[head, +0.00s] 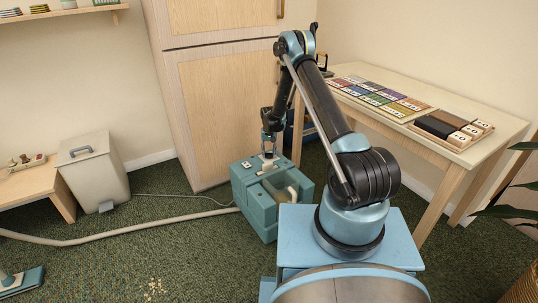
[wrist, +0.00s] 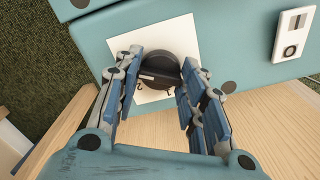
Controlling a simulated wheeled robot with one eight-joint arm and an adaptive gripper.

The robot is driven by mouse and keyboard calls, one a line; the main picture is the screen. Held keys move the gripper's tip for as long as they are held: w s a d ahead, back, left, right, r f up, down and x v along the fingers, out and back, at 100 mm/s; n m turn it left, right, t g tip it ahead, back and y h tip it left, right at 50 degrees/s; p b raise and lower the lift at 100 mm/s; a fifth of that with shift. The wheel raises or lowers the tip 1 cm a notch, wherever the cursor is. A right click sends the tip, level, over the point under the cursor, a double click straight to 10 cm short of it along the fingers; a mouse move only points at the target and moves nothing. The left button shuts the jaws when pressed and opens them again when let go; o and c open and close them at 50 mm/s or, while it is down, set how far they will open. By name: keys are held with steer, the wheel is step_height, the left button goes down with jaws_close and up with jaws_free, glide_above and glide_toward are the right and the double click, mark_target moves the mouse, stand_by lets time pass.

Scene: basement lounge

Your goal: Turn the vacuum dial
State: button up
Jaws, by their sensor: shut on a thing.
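The vacuum (head: 262,212) is a teal box on the carpet in the head view. Its top fills the upper part of the wrist view. The dark round dial (wrist: 158,68) has a raised bar across it and sits on a white plate (wrist: 181,28) with small marks. My gripper (wrist: 160,61) has its fingers on both sides of the dial, closed on it. In the head view my gripper (head: 270,146) is low over the vacuum's top, and the dial is too small to make out there.
A small white panel (wrist: 293,28) with a round button is on the vacuum. A pale hose (head: 120,233) runs left across the carpet. A wooden cabinet (head: 215,110) stands behind, a table (head: 480,148) with coloured tiles right, and a bin (head: 95,175) left.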

steer(key=shift+w, duration=0.1)
stand_by(0.4)
steer(key=o, duration=1.1)
step_height(320, 180, up, 12)
steer(key=shift+f, duration=0.1)
steer(key=shift+d, duration=0.1)
